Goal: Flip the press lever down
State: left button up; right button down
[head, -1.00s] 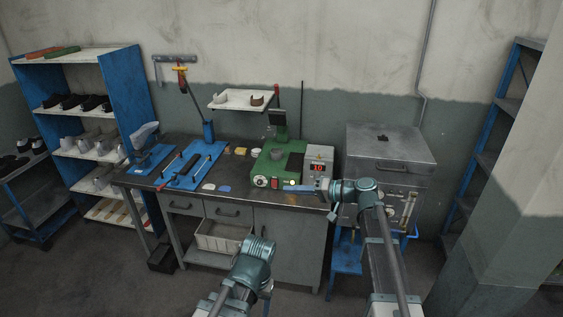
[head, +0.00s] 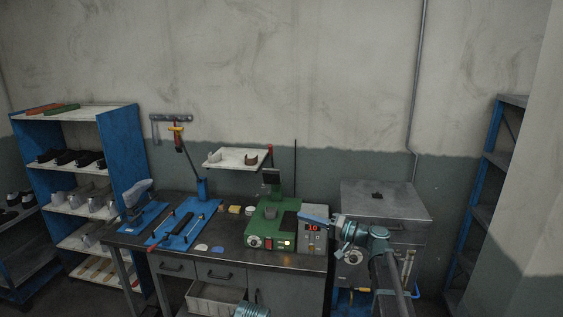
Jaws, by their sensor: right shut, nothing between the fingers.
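The green press (head: 262,229) stands on the bench with a dark plate on top. At its back a dark upright lever with a red knob (head: 270,149) points up. My right gripper (head: 305,217) is shut and empty. It reaches in from the right, in front of the upper part of the grey control box (head: 312,240) with a red display, and looks apart from the lever. Of my left arm only a teal rounded part shows at the bottom edge; its gripper is out of view.
A blue fixture (head: 182,227) with rods lies left of the press, near small coloured pieces. A white wall shelf (head: 235,158) hangs behind the press. A grey metal cabinet (head: 385,202) stands to the right. A blue shoe rack (head: 125,150) is at the left.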

aim_at(271, 175)
jog(key=i+l, duration=0.2)
jog(key=i, duration=0.3)
jog(key=i+l+u, duration=0.15)
jog(key=i, duration=0.3)
jog(key=i+l, duration=0.25)
jog(key=i, duration=0.2)
jog(key=i+l+u, duration=0.1)
jog(key=i, duration=0.4)
jog(key=i+l+u, duration=0.1)
jog(key=i+l, duration=0.3)
